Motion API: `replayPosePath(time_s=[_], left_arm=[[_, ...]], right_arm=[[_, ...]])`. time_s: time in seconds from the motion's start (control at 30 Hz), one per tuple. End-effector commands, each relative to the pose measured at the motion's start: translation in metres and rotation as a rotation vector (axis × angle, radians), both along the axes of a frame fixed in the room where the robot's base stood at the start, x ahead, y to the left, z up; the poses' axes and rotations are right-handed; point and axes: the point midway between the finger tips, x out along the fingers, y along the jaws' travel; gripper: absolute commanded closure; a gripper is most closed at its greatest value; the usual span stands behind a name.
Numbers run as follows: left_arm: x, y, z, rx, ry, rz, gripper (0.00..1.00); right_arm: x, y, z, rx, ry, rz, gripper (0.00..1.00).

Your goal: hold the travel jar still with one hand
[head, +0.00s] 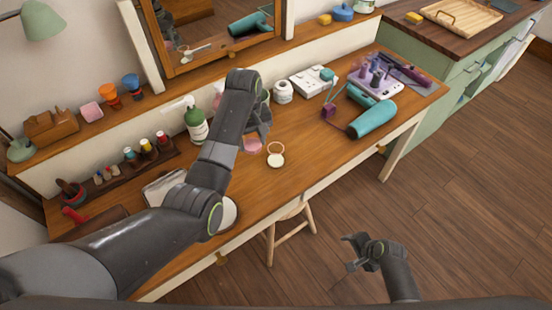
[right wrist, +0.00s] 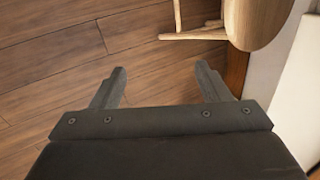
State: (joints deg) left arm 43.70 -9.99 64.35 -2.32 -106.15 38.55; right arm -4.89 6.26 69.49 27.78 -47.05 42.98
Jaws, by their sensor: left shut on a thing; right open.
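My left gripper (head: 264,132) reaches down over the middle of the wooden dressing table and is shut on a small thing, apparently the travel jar. The gripper and arm hide most of what it holds. A flat pink round thing (head: 252,146) shows just below the fingers; I cannot tell whether it is part of the jar. A small round cream piece with an upright ring (head: 275,158) stands just right of it on the table. My right gripper (head: 353,252) is open and empty, out over the floor in front of the table; its spread fingers show in the right wrist view (right wrist: 160,75).
A teal hair dryer (head: 372,118) and a tray of purple rollers (head: 375,82) lie at the table's right. A green pump bottle (head: 196,124) stands behind my left arm. A wooden stool (head: 290,232) stands under the front edge. The right-hand floor is clear.

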Motion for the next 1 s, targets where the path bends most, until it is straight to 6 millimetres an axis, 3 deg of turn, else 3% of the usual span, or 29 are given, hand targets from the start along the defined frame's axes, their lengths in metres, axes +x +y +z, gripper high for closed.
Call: replayPosePath(time_s=[0.03,0.1,0.2,0.5,0.7,1.0], left_arm=[[0.007,-0.011,0.005,0.001,-0.005,-0.077,0.76],[0.015,-0.025,0.014,0.005,-0.007,-0.188,0.76],[0.021,-0.039,0.024,0.009,-0.008,-0.306,0.76],[0.028,-0.06,0.041,0.017,-0.008,-0.493,0.76],[0.03,-0.066,0.045,0.021,-0.008,-0.542,0.76],[0.03,-0.066,0.046,0.022,-0.008,-0.551,0.76]], right_arm=[[0.03,0.013,0.026,0.088,-0.021,-0.054,0.31],[0.063,0.034,0.067,0.23,-0.022,-0.131,0.31],[0.099,0.063,0.116,0.432,0.017,-0.236,0.31],[0.175,0.125,0.225,0.936,0.284,-0.503,0.31],[0.195,0.142,0.263,1.091,0.426,-0.582,0.31],[0.198,0.146,0.271,1.122,0.46,-0.599,0.31]])
